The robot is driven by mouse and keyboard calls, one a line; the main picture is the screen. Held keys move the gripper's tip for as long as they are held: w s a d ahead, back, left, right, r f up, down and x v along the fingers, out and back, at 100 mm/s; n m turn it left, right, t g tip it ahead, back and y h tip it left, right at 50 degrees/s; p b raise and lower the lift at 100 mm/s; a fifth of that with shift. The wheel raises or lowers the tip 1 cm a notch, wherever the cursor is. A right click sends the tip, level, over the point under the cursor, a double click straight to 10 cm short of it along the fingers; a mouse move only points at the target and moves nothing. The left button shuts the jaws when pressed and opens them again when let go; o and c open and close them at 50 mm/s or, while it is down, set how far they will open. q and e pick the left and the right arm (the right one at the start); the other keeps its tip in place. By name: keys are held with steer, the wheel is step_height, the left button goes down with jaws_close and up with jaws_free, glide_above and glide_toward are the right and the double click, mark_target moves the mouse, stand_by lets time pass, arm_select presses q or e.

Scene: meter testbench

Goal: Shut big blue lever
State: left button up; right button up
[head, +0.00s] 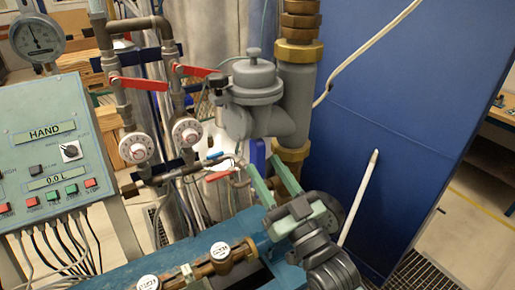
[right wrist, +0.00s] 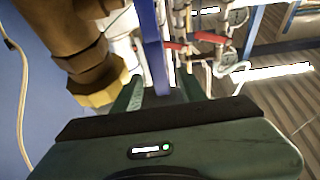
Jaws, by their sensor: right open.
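The big blue lever (head: 257,154) shows in the head view as a short upright blue piece, just left of the thick grey and brass pipe. In the right wrist view the lever (right wrist: 152,48) is a long blue bar running up from between the fingers. My right gripper (head: 262,163) has its green fingers apart, pointing away toward the lever. In the right wrist view the gripper (right wrist: 156,90) is open, one finger on each side of the bar. I cannot tell whether either finger touches it. The lever's lower end is hidden. My left gripper is not in view.
The brass pipe fitting (right wrist: 98,82) is close to the left finger in the wrist view. Small red-handled valves (head: 218,175), gauges and a control panel (head: 50,155) stand to the left. A large blue panel (head: 400,120) stands to the right, with a white rod before it.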

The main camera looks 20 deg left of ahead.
mark_target(262, 162)
steer(key=p+x, duration=0.1)
steer(key=x, duration=0.3)
steer(key=shift+w+a+p, duration=0.15)
steer(key=shift+a+p, duration=0.1)
steer(key=shift+p, duration=0.05)
jaws_close()
stand_by(1.1)
